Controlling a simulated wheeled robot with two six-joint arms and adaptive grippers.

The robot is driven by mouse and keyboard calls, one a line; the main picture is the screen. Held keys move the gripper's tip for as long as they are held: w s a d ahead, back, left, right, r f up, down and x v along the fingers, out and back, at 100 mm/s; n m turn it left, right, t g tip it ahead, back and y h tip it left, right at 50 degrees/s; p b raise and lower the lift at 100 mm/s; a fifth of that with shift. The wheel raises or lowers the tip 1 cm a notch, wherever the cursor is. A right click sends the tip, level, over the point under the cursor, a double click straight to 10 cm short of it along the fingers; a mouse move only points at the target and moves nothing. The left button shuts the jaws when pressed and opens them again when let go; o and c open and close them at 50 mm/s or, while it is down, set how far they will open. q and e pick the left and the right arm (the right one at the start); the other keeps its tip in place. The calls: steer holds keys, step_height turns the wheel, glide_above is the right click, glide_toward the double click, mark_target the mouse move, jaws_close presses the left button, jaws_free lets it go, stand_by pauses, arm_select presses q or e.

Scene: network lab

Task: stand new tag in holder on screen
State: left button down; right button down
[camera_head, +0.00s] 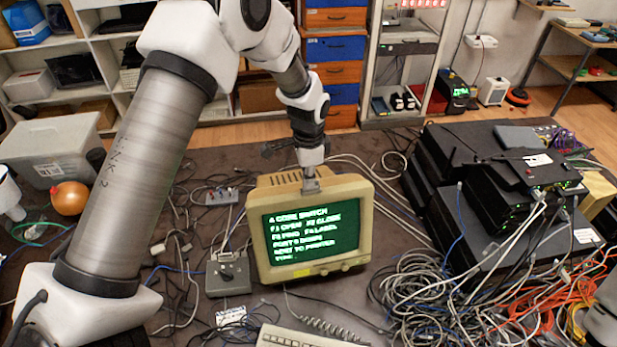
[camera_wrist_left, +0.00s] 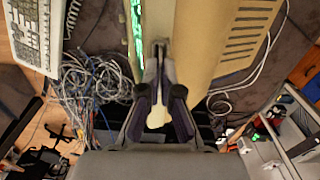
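A cream monitor (camera_head: 360,200) with green screen text stands upright mid-table. Its cream casing (camera_wrist_left: 210,50) fills the upper middle of the left wrist view. My left gripper (camera_head: 311,182) points down at the monitor's top edge, near the middle. A small grey piece shows there, and I cannot tell whether it is the holder or a fingertip. In the left wrist view the fingers (camera_wrist_left: 160,62) converge with tips close together at the casing. I cannot make out a tag between them; a thin one could be hidden. My right gripper is out of view.
A keyboard (camera_head: 300,339) and a white printed card (camera_head: 230,317) lie in front of the monitor. A grey switch box (camera_head: 229,275) stands to its left. Tangled cables (camera_head: 430,290) and stacked black network boxes (camera_head: 490,190) crowd the right.

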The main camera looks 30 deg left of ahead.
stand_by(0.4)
arm_select(q)
steer(key=c, duration=1.2)
jaws_free()
steer(key=shift+c, duration=0.2)
step_height(320, 180, up, 12)
